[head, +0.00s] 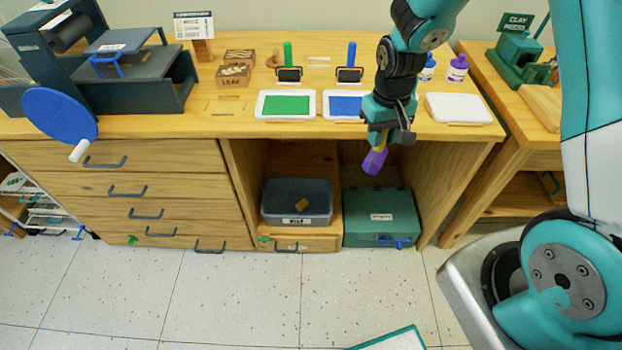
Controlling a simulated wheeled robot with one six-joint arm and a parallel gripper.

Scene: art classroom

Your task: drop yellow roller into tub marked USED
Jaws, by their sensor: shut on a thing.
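My gripper (388,138) is in front of the workbench's right part, above the open lower bay. It is shut on a roller-like thing with a yellow part at the jaws and a purple end (374,161) hanging down, tilted. A dark grey open tub (296,218) stands in the lower bay, below and left of my gripper. I see no clear USED marking.
A green lidded box (381,217) stands right of the tub. A green-handled roller (288,65) and a blue-handled roller (350,66) stand on the bench (225,125) behind a green ink tray (286,105) and a blue one (342,105). A white tray (459,108) is at right. The bench edge overhangs the bay.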

